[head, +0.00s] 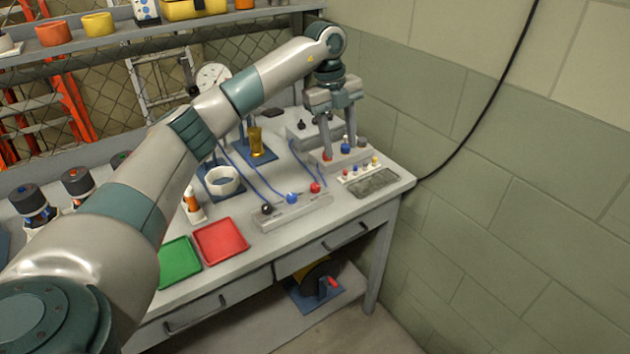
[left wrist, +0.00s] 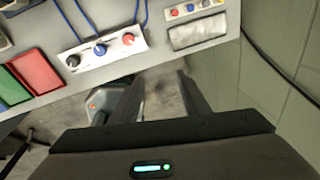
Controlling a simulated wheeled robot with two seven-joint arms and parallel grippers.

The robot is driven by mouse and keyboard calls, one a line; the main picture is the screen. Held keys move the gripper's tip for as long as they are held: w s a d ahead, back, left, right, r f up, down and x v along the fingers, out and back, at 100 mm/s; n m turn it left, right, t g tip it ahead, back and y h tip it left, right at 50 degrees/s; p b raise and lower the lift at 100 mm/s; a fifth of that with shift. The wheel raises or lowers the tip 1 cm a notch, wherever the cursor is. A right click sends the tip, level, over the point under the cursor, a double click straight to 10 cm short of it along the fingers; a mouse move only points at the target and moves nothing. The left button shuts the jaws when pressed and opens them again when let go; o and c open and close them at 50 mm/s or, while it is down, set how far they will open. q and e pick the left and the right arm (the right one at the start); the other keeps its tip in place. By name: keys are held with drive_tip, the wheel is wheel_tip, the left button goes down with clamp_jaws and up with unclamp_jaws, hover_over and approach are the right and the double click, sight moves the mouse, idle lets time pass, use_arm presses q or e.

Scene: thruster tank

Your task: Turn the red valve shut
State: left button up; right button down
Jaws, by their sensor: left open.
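Red knobs show in two places, and I cannot tell for sure which is the red valve. One red knob (head: 315,187) is at the right end of a pale strip (head: 290,213) with a blue and a black knob; it also shows in the left wrist view (left wrist: 128,39). Another red knob (head: 327,156) is on a block at the back right of the bench, beside blue and grey knobs. My left gripper (head: 338,140) points down over that back block, its fingers apart and empty. Contact with the block cannot be told. My right gripper is out of view.
A small strip of coloured knobs (head: 358,171) and a grey textured pad (head: 375,184) lie at the bench's right end. Red (head: 222,241) and green (head: 179,263) trays sit at the front. Blue hoses (head: 262,182) cross the bench. A block wall (head: 470,170) is close on the right.

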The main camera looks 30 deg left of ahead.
use_arm(q)
drive_tip(key=s+a+r+n+y, duration=0.1)
drive_tip(key=a+r, duration=0.2)
drive_tip(key=a, duration=0.3)
drive_tip(key=shift+s+n+g+y, duration=0.25)
drive_tip(key=shift+n+g+y, duration=0.15)
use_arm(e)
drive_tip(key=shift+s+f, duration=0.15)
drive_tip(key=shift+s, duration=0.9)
use_arm(q)
drive_tip(key=p, duration=0.3)
hover_over(315, 186)
wheel_tip(315, 186, down, 9)
wheel_tip(315, 186, down, 8)
drive_tip(key=shift+w+f+p, duration=0.1)
drive_tip(key=shift+p, duration=0.75)
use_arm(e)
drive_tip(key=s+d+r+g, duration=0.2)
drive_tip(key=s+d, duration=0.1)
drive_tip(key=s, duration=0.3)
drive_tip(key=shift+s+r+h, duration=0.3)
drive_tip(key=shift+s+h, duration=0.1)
